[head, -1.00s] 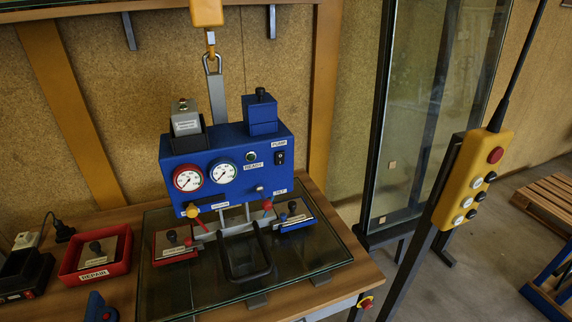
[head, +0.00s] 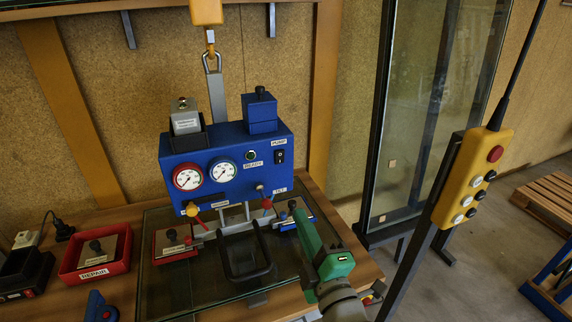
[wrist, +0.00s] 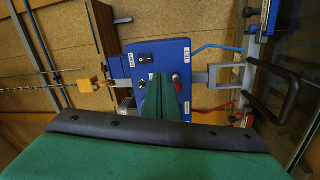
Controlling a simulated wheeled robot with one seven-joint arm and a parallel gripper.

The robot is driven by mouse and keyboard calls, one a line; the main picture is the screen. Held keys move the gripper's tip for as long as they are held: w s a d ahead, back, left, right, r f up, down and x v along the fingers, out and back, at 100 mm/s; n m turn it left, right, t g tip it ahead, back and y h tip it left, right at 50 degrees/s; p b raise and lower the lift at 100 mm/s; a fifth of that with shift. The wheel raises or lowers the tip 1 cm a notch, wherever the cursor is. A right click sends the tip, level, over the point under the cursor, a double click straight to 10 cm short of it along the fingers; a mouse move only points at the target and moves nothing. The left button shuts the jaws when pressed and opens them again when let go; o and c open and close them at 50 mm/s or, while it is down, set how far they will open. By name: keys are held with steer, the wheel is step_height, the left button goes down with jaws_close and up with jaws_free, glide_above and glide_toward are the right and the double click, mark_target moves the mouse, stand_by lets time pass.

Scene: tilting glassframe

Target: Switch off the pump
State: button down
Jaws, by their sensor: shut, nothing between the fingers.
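The pump switch (head: 280,157) is a small black rocker under the PUMP label, at the right of the blue control box (head: 215,150). It also shows in the wrist view (wrist: 146,59), where the box appears turned on its side. My green gripper (head: 298,212) is in front of the box's lower right, below the switch and apart from it. In the wrist view the shut fingers (wrist: 162,78) point at the panel, beside the switch, and hide part of the panel. Nothing is held. I cannot tell the rocker's position.
A black handle loop (head: 246,275) stands in front. A yellow button pendant (head: 470,185) is at the right.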

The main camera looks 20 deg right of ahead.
mark_target(281, 153)
steer(key=r+n, duration=0.2)
steer(key=r, duration=0.1)
steer(key=d+r+n+y, duration=0.1)
steer(key=r, duration=0.1)
steer(key=shift+s+d+n, duration=0.1)
steer(key=shift+s+n, duration=0.15)
steer(key=shift+n, duration=0.05)
steer(key=shift+w, duration=0.15)
steer(key=w, duration=0.4)
steer(key=w+r, duration=0.1)
steer(key=w, duration=0.8)
steer(key=shift+w+a+r, duration=0.25)
steer(key=shift+w+r, duration=0.1)
steer(key=shift+w+r, duration=0.1)
steer(key=shift+w, duration=0.1)
steer(key=shift+s, duration=0.1)
